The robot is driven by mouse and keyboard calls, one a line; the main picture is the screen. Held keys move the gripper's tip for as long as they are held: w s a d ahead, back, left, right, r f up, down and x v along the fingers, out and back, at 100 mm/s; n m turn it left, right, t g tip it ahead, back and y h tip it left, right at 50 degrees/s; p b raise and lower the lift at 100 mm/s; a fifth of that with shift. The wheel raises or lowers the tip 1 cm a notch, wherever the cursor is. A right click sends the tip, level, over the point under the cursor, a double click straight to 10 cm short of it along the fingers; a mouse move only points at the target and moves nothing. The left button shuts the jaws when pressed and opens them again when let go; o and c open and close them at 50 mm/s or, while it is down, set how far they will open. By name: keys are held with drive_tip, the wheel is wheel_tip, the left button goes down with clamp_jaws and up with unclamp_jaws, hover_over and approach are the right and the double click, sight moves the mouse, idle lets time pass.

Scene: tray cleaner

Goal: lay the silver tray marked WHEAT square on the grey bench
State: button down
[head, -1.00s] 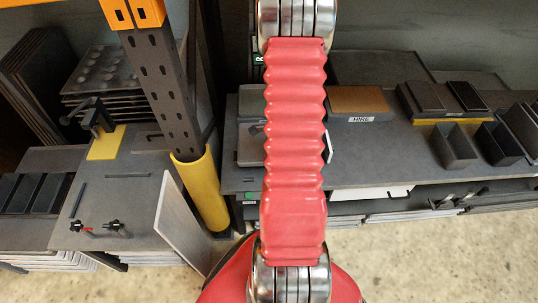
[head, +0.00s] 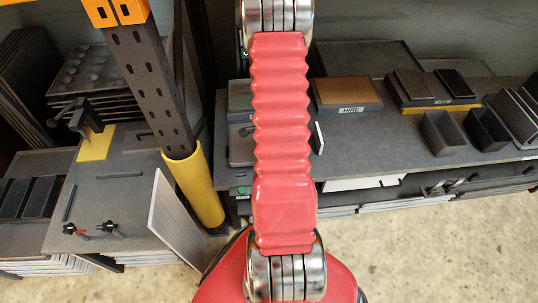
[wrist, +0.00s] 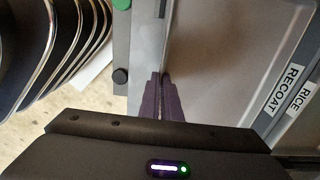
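No label reading WHEAT can be read in either view, so I cannot pick out that tray. In the wrist view, my gripper (wrist: 164,78) has its two purple fingers close together, with nothing visible between them. The fingertips are beside the edge of a grey surface. My gripper is outside the head view.
A yellow-footed post (head: 197,190) stands left of my arm, beside a leaning pale panel (head: 176,225). A side table (head: 110,200) carries small clamps. Speckled floor shows in front.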

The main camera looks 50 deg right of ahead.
drive_tip(key=shift+f, duration=1.5)
drive_tip(key=c, duration=1.9)
unclamp_jaws()
drive_tip(key=shift+r, duration=6.8)
drive_tip(key=shift+n, duration=0.3)
